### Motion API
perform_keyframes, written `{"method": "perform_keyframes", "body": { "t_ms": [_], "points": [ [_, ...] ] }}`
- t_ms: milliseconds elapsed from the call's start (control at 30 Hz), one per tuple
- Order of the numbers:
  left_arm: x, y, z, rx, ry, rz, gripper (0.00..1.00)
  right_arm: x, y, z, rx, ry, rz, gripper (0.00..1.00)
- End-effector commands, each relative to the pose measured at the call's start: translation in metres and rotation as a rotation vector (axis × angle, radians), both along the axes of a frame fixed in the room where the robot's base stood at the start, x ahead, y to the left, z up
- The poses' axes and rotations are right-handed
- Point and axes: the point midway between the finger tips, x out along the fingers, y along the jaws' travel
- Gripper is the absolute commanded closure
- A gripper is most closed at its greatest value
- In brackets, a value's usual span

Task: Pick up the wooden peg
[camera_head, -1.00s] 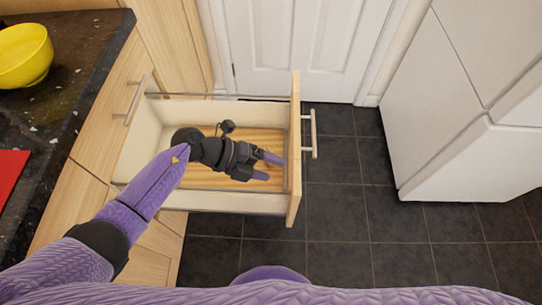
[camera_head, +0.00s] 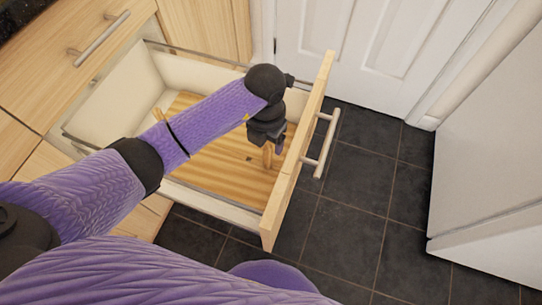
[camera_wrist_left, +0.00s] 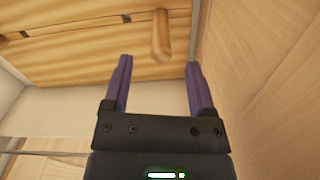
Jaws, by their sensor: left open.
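A wooden peg (camera_wrist_left: 161,36) stands up from the wooden floor of an open drawer. In the left wrist view it lies between the lines of the two fingers, just beyond their tips. In the head view the peg (camera_head: 267,155) shows at the drawer's front end, beside a purple finger. My left gripper (camera_head: 275,149) points down inside the drawer, close to the front panel. In the left wrist view the gripper (camera_wrist_left: 159,64) is open with nothing between its purple fingers. My right gripper is out of view.
The drawer's front panel (camera_head: 293,160) stands close to the gripper, with a bar handle (camera_head: 327,143) outside. Another small upright wooden piece (camera_head: 158,115) shows behind my left forearm. A white door (camera_head: 350,50) and dark tiled floor (camera_head: 350,210) lie beyond.

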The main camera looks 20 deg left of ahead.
Motion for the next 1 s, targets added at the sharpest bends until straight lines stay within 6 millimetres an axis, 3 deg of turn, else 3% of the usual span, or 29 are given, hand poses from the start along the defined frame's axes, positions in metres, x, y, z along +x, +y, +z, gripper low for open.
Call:
{"method": "perform_keyframes", "body": {
  "t_ms": [33, 167, 367, 733, 1000],
  "points": [
    [0.000, -0.001, -0.018, -0.002, 0.008, 0.000, 0.27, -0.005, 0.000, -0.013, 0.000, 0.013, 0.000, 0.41],
    [0.000, -0.001, -0.044, -0.001, 0.009, 0.001, 0.27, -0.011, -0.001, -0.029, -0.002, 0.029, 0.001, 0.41],
    [0.001, -0.001, -0.040, -0.001, 0.000, 0.001, 0.27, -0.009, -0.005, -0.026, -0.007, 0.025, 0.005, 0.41],
    [0.001, -0.001, -0.039, -0.001, 0.000, 0.001, 1.00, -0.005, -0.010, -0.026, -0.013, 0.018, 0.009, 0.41],
    [0.001, -0.001, -0.040, -0.001, 0.000, 0.001, 1.00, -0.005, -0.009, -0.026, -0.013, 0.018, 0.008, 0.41]
  ]
}}
